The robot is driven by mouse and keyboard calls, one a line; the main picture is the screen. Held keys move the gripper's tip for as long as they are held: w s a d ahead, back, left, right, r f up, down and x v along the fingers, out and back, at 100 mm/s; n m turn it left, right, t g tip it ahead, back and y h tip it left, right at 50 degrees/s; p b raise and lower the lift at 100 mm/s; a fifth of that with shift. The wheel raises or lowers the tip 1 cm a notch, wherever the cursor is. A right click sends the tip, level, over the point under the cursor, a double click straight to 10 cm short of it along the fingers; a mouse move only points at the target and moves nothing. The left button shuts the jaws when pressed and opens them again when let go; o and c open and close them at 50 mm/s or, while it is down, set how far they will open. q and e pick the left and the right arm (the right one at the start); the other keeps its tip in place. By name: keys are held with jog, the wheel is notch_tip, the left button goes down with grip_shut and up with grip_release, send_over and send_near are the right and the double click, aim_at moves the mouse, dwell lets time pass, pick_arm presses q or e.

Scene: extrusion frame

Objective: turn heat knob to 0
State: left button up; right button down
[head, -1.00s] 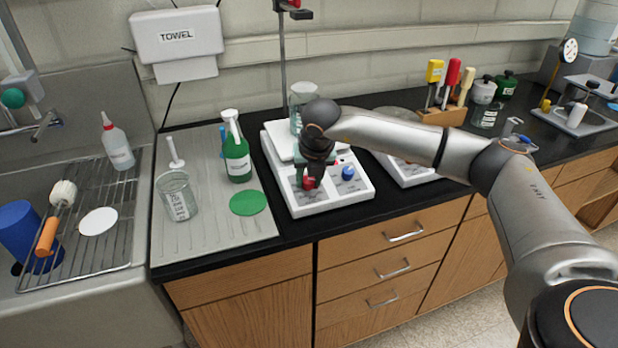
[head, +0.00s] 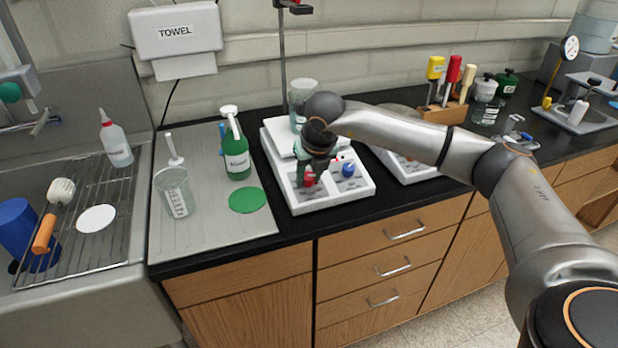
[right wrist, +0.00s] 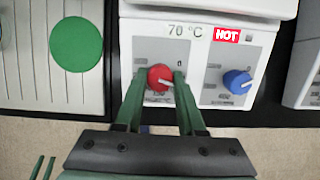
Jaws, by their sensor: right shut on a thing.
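The hotplate (head: 355,187) is a white unit on the black counter, with a red heat knob (head: 308,179) on the left of its front panel and a blue knob (head: 348,170) on the right. My right gripper (right wrist: 158,85) is shut on the red knob, one green finger on each side.
A beaker (head: 303,95) stands on the hotplate behind my arm. A second white unit (head: 408,168) stands to the right.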

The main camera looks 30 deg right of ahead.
jog(key=shift+f+n+b, duration=0.1)
jog(key=shift+n+b, duration=0.35)
jog(key=shift+n, duration=0.45)
jog(key=n+b, duration=0.1)
jog(key=n, duration=0.1)
jog(key=shift+d+n+y, duration=0.1)
jog(key=shift+n+y, duration=0.2)
jog(key=shift+y, duration=0.1)
jog(key=n, duration=0.2)
jog(key=n+y, duration=0.1)
jog(key=n, duration=0.1)
jog(key=shift+r+n, duration=0.2)
jog(key=shift+n, duration=0.2)
jog(key=c, duration=0.5)
grip_release()
jog(key=b+v, duration=0.1)
jog(key=v, duration=1.1)
jog(key=shift+r, duration=0.25)
jog(key=shift+w, duration=0.1)
